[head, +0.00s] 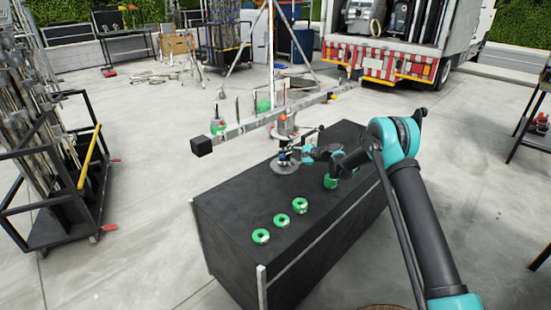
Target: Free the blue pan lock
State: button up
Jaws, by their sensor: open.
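A camera-mount assembly (285,130) stands on the black case in the middle of the head view, on a round grey base plate (285,168). A small blue part (282,156), which looks like the blue pan lock, shows low on its left side, just above the plate. My gripper (293,154) reaches in from the right and is close beside this part. It is open. At this size I cannot tell whether its fingers touch the lock or stand around it. The gripper and wrist hide part of the assembly.
Green tape rolls (261,236) lie on the near part of the black case (235,205). A long grey beam (250,124) with a black end crosses above the case's far side. A stand rack (60,190) is at the left and a truck (400,50) behind. Open floor surrounds the case.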

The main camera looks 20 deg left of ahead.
jog(key=shift+x, duration=2.15)
grip_shut()
